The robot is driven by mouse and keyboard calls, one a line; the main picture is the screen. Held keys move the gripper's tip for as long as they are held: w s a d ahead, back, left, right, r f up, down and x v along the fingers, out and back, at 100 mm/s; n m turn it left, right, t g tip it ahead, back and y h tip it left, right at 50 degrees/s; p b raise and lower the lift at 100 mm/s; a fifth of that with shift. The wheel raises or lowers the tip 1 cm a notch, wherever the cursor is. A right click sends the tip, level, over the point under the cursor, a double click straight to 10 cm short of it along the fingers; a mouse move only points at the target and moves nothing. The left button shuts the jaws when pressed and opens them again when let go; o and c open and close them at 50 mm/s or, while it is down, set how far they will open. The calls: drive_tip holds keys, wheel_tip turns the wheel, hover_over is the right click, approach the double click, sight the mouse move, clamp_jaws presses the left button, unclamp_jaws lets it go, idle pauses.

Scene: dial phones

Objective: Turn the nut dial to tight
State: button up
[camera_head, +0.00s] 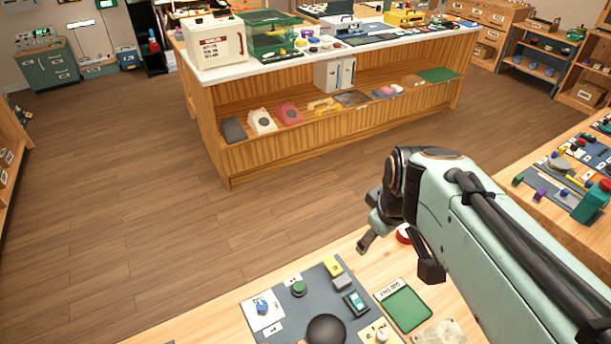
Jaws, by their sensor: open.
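A dark grey board (285,328) lies on the near wooden table. It carries a blue knob (262,306) on a white plate at its left and a green knob (298,288) near its back edge. A cream knob (381,335) on a pale plate sits at the lower right. The lettering is too small to read, so I cannot tell which of these is the nut dial. My gripper (398,262) is open and empty, above and to the right of the board, apart from the knobs. Its fingers are spread and point downward.
On the near table are a black round object (326,330), a small teal-screened device (356,302), a yellow block (332,265) and a green tray (405,308). A red-topped item (403,234) is partly hidden behind my gripper. My arm covers the table's right part.

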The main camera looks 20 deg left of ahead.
drive_tip(key=w+a+f+n+g, duration=0.1)
drive_tip(key=w+a+f+n, duration=0.25)
drive_tip(key=a+f, duration=0.6)
drive_tip(key=n+g, duration=0.3)
hover_over(262, 305)
drive_tip(key=shift+h, duration=0.3)
wheel_tip(262, 305, down, 12)
drive_tip(key=shift+r, duration=0.1)
wheel_tip(262, 305, down, 6)
drive_tip(key=shift+f, duration=0.15)
drive_tip(key=shift+c, duration=0.3)
clamp_jaws()
